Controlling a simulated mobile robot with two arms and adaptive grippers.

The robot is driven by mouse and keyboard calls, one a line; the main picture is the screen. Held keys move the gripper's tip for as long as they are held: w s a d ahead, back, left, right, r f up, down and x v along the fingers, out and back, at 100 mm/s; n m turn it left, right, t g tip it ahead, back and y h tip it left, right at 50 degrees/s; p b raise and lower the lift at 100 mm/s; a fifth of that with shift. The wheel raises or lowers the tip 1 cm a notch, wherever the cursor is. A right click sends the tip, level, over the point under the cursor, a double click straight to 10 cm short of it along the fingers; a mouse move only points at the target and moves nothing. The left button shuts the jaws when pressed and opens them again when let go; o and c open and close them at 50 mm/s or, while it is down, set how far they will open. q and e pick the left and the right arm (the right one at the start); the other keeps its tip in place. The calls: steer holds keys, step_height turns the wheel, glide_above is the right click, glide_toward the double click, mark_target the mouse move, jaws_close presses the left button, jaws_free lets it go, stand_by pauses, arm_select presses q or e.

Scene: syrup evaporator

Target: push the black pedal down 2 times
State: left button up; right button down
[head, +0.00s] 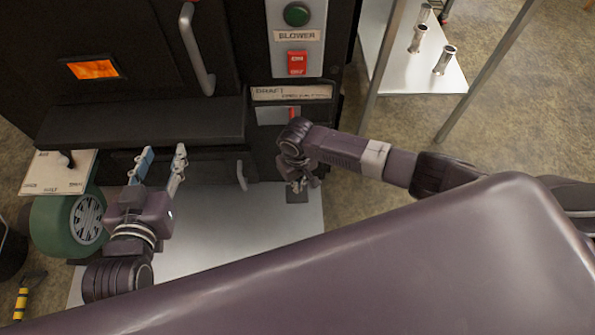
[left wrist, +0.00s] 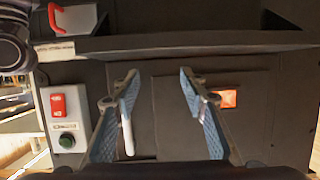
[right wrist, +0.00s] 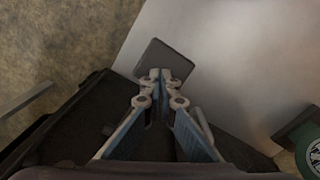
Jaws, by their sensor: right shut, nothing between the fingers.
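The black pedal (head: 298,198) is a small dark plate low at the front of the black evaporator, at the edge of the pale floor sheet. It also shows as a dark square in the right wrist view (right wrist: 168,58). My right gripper (head: 297,186) points down at it, shut and empty. In the right wrist view its closed fingertips (right wrist: 160,73) overlap the pedal's near edge. I cannot tell whether they touch it or whether the pedal is pressed. My left gripper (head: 165,151) is open and empty in front of the evaporator's lower ledge.
The blower panel (head: 297,38) has a green button and a red switch. Below it is the draft slot (head: 278,115). A green wheel (head: 65,222) stands at the left. A metal-legged table (head: 425,75) with steel cups is at the right. The pale floor sheet (head: 235,230) is clear.

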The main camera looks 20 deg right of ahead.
steer(key=shift+s+r+p, duration=0.15)
steer(key=shift+r+p, duration=0.65)
steer(key=shift+p, duration=0.2)
steer(key=shift+s+r+p, duration=0.1)
steer(key=shift+r+p, duration=0.6)
steer(key=shift+p, duration=0.2)
steer(key=shift+s+a+r+p, duration=0.1)
steer(key=shift+r+p, duration=0.45)
steer(key=shift+p, duration=0.15)
arm_select(q)
steer(key=s+a+f+g+y, duration=0.1)
steer(key=s+a+f+g, duration=0.2)
steer(key=s+f+g, duration=0.2)
steer(key=s+a+f+g+y, duration=0.1)
steer(key=s+a+f+g, duration=0.2)
steer(key=s, duration=0.9)
step_height(320, 180, down, 3)
steer(key=shift+s+f+n+g+y, duration=0.1)
steer(key=shift+s+n+g+y, duration=0.25)
steer(key=shift+g, duration=0.75)
arm_select(e)
steer(key=shift+f, duration=0.1)
